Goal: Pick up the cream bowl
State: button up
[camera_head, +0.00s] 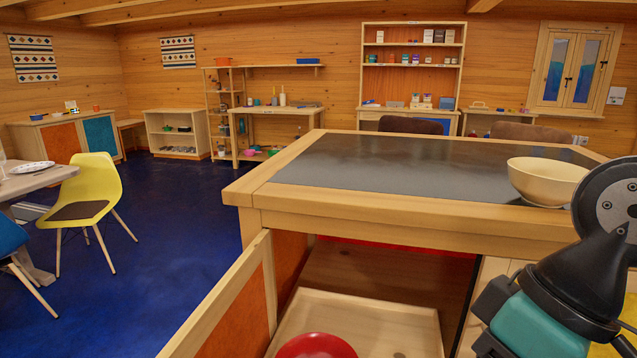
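The cream bowl (546,181) stands upright on the dark top of the wooden cabinet, near its front right edge. It looks empty as far as I see inside. My arm, black and teal, fills the lower right corner, in front of and below the bowl. Its end, my gripper (487,322), points left beside the cabinet front and is apart from the bowl. Its fingers do not show clearly, so I cannot tell whether they are open or shut. I see nothing held in it.
The cabinet (400,212) has an open door (232,310) on the left and a pulled-out wooden tray (385,325) holding a red bowl (316,346). The rest of the dark top is clear. A yellow chair (88,190) stands at the left. The blue floor between is free.

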aim_at(543, 182)
jog(key=z, duration=0.7)
